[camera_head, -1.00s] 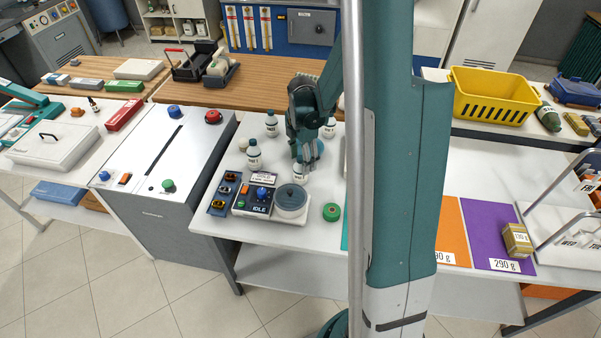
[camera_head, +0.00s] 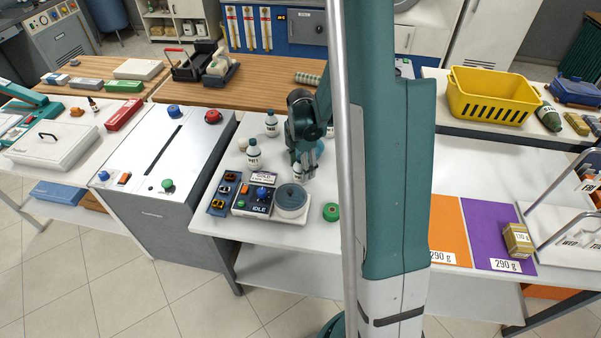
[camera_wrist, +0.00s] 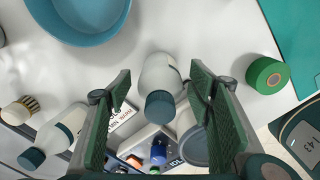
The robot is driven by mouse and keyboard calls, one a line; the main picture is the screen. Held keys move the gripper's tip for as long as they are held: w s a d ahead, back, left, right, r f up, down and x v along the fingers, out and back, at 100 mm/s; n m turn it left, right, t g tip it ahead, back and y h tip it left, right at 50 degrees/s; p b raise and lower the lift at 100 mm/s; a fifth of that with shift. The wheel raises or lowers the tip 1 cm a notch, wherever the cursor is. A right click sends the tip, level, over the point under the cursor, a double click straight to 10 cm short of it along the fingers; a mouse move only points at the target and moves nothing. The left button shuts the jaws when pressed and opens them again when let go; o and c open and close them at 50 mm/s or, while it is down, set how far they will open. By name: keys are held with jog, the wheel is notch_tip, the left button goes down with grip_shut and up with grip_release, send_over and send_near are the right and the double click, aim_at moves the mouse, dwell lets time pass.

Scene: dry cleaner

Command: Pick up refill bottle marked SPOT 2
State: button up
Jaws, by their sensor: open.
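Several white refill bottles with dark blue-grey caps stand on the white table, including a back one (camera_head: 271,125) and a left one (camera_head: 253,155). A third bottle (camera_head: 297,171) is partly hidden by my gripper (camera_head: 303,172) in the head view. In the wrist view, this bottle (camera_wrist: 160,74) is between the two green-padded jaws of my open gripper (camera_wrist: 160,100), with a gap on each side. Another bottle (camera_wrist: 58,132) is outside the left jaw. The bottle labels are too small or turned away, so I cannot tell which reads SPOT 2.
A control box (camera_head: 258,199) with a round grey pan (camera_head: 291,201) sits in front of the bottle. A green round object (camera_head: 331,212) lies to the right. A blue bowl (camera_wrist: 80,22) and a small brush (camera_wrist: 20,110) are also close by.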

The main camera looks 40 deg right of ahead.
jog(key=shift+f, duration=0.8)
jog(key=shift+c, duration=0.5)
jog(key=c, duration=1)
